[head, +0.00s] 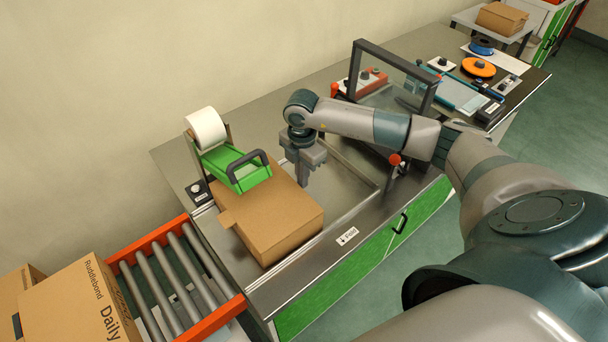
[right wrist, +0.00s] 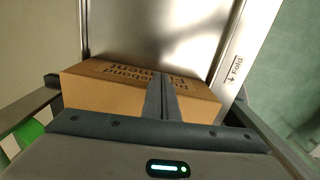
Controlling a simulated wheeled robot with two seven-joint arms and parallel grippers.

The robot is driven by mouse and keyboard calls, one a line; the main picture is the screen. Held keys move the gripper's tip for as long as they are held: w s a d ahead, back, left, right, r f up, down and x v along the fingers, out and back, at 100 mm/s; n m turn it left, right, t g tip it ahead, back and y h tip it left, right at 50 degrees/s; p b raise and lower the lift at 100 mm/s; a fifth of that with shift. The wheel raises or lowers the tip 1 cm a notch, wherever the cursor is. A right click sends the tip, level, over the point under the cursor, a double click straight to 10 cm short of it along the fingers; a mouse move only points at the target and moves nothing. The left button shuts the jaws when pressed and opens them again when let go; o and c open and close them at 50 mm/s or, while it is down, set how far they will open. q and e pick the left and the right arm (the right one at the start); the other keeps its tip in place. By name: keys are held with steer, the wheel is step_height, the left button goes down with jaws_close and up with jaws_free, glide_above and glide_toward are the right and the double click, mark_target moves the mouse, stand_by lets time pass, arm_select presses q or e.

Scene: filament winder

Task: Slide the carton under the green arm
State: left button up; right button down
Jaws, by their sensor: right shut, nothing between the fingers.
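The brown carton (head: 275,218) lies on the metal bench top. Its left far end is beneath or against the green arm (head: 242,168), which has a dark handle and hides part of the carton. My right gripper (head: 310,182) points down beside the carton's right far side, shut and empty. Whether its fingers touch the carton I cannot tell. In the right wrist view the shut fingers (right wrist: 161,98) stand in front of a carton (right wrist: 105,92) with dark print. My left gripper is not in view.
A white tape roll (head: 206,128) sits behind the green arm. A roller conveyor (head: 175,275) with orange rails adjoins the bench at left, with printed cartons (head: 75,305) beyond. A dark frame (head: 395,65) stands on the bench behind my right arm. Bench space right of the carton is clear.

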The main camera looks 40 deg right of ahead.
mark_target(294, 187)
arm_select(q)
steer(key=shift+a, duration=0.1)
arm_select(e)
steer(key=shift+s+a, duration=0.2)
steer(key=shift+a, duration=1.75)
steer(key=shift+d, duration=0.15)
